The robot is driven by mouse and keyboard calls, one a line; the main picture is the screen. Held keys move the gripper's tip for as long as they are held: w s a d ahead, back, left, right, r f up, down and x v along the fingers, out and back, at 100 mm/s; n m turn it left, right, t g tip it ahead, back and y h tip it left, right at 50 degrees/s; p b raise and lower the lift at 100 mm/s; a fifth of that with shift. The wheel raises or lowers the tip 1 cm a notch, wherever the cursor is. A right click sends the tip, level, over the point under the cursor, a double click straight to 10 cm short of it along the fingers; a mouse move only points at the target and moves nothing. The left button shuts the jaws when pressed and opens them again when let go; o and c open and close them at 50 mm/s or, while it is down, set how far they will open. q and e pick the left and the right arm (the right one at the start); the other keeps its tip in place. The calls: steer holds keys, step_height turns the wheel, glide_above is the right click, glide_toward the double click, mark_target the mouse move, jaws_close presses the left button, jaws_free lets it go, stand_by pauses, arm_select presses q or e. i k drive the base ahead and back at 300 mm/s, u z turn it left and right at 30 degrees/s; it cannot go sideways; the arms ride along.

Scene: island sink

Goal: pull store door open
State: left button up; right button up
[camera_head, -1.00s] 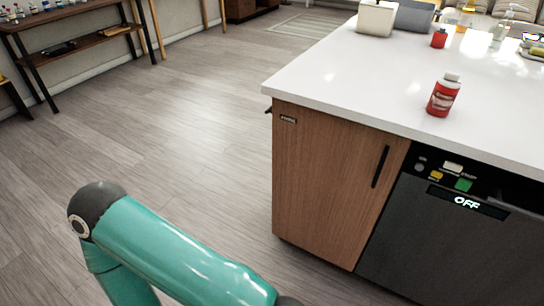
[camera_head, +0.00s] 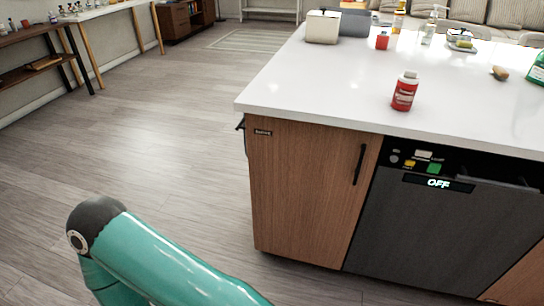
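The wooden store door (camera_head: 305,190) is the brown cabinet front at the left end of the island, and it is shut. A dark vertical handle (camera_head: 359,165) sits near its upper right edge, and a small dark label is at its upper left corner. A teal arm of mine crosses the bottom left of the view, apart from the door. Neither gripper is in view.
A dark dishwasher (camera_head: 425,230) reading OFF adjoins the door on the right. The white countertop (camera_head: 330,80) overhangs above and holds a red bottle (camera_head: 404,92), a white box (camera_head: 323,27) and other items. The grey floor (camera_head: 150,150) left of the island is clear.

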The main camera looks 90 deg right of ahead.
mark_target(309, 182)
steer(key=u, duration=0.05)
steer(key=i, duration=0.2)
steer(key=z, duration=2.9)
steer(key=i, duration=0.6)
steer(key=u, duration=0.1)
steer(key=k, duration=1.15)
steer(key=z, duration=0.2)
steer(key=i, duration=0.35)
